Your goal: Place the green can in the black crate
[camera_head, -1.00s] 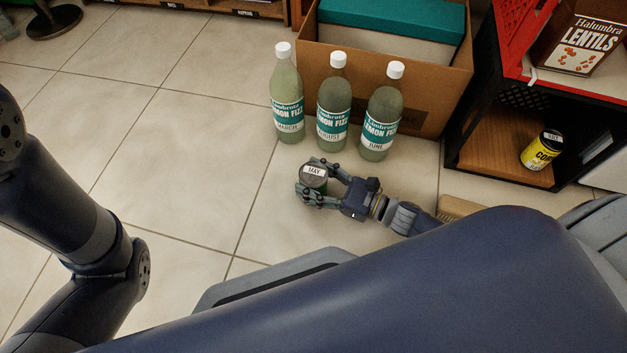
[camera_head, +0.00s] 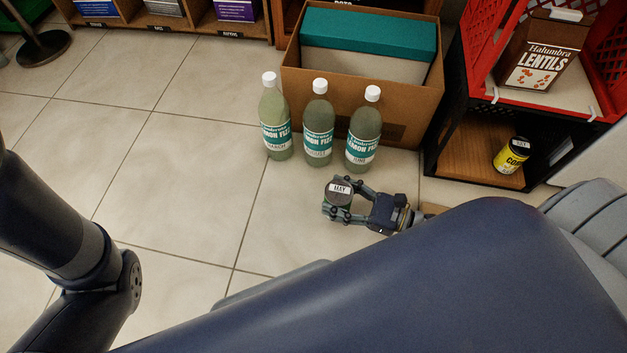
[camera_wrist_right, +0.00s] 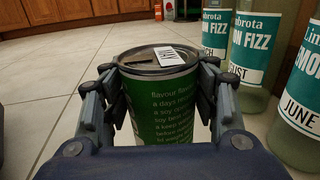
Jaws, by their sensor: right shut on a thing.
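The green can (camera_wrist_right: 160,100) has a grey lid with a white label reading MAY. It stands upright between the fingers of my right gripper (camera_head: 339,202), which is shut on it. In the head view the can's lid (camera_head: 340,188) shows from above, in front of the bottles. The black crate (camera_head: 446,150) stands at the right with its open side facing out, under a red crate (camera_head: 478,75). A yellow can (camera_head: 511,156) stands on its brown floor. My left gripper is out of view; only my left arm shows at the left.
Three lemon fizz bottles (camera_head: 318,130) stand on the tiled floor just behind the can. A cardboard box (camera_head: 400,107) with a teal box in it is behind them. A lentils box (camera_head: 541,52) sits in the red crate.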

